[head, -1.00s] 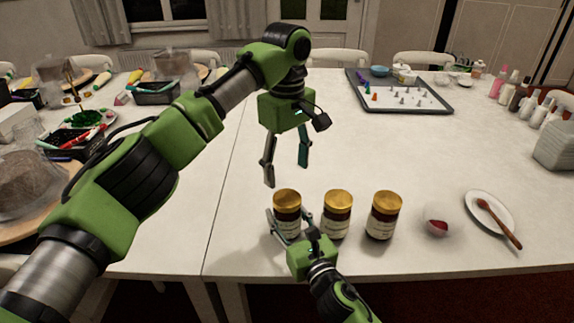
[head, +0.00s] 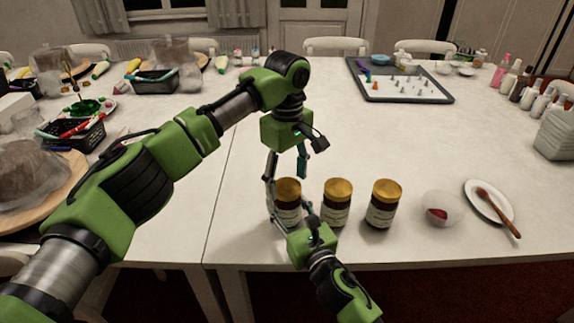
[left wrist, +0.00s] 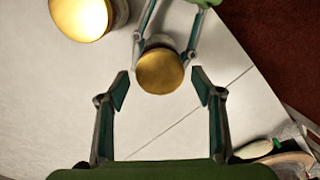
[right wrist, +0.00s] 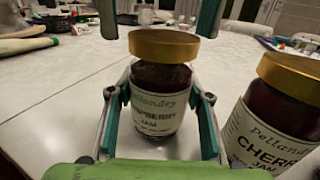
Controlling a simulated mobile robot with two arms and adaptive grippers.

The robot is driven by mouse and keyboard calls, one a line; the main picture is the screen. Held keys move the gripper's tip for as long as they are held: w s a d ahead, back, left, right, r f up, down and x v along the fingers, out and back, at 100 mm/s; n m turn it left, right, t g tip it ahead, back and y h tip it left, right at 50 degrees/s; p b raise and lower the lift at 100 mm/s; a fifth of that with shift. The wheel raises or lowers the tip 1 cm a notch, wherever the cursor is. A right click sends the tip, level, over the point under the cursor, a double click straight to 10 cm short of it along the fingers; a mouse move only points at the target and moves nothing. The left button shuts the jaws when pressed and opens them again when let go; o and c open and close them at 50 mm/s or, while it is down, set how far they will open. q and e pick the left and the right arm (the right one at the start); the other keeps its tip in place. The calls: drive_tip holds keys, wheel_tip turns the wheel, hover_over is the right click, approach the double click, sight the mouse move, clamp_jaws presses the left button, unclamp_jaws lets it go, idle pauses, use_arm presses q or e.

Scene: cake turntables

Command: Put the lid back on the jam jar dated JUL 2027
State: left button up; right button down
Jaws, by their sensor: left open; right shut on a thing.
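Three dark jam jars with gold lids stand in a row near the table's front edge: a left jar (head: 288,212), a middle jar (head: 336,212) and a right jar (head: 382,213). My right gripper (head: 291,216) is shut on the left jar, which stands upright; its label in the right wrist view (right wrist: 157,112) reads partly as raspberry jam, its date too small to read. Its gold lid (right wrist: 164,45) sits on top. My left gripper (left wrist: 162,86) is open above this jar, its fingers on either side of the lid (left wrist: 160,72), apart from it. The neighbouring jar's label (right wrist: 262,140) reads cherry jam.
A clear bowl with something red in it (head: 440,211) and a white plate (head: 480,192) with a wooden spoon (head: 500,213) lie to the right. A dark-rimmed tray (head: 440,98) stands at the back right. Bottles line the right side. The table's middle is clear.

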use_arm(q)
drive_tip(key=shift+f, duration=0.45)
drive_tip(key=c, duration=1.1)
drive_tip(key=shift+c, duration=0.2)
